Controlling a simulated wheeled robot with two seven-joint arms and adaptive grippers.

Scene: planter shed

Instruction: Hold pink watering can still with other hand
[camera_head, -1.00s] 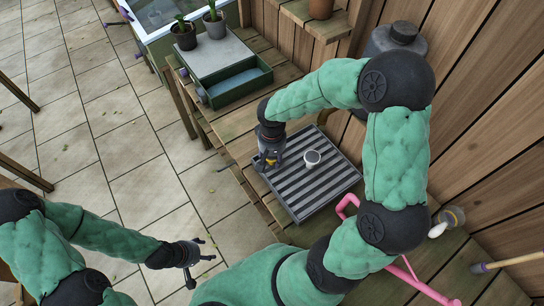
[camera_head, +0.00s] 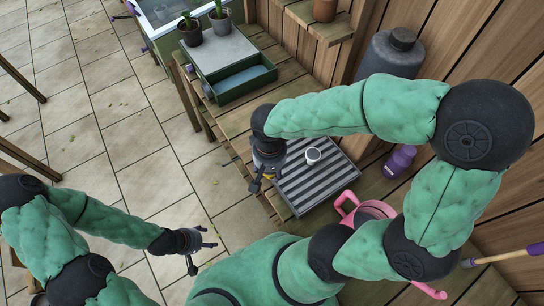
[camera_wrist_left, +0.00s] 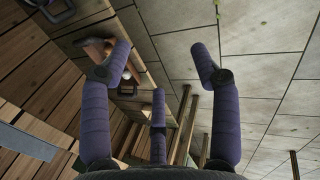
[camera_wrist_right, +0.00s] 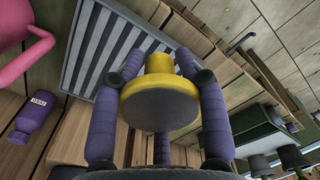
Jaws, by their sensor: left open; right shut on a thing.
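The pink watering can (camera_head: 368,211) stands on the wooden bench to the right of the slatted tray, partly hidden behind my right arm. Part of it also shows at the left edge of the right wrist view (camera_wrist_right: 22,52). My right gripper (camera_head: 262,180) is over the tray's left edge, apart from the can. In the right wrist view it is shut on a yellow round piece with a flat grey face (camera_wrist_right: 160,104). My left gripper (camera_head: 208,243) is open and empty, over the paved floor left of the bench and far from the can.
A purple bottle (camera_head: 400,161) stands behind the can. A green drawer box (camera_head: 245,84) with potted plants and a large grey jug (camera_head: 391,55) are further back. Wooden wall is at right.

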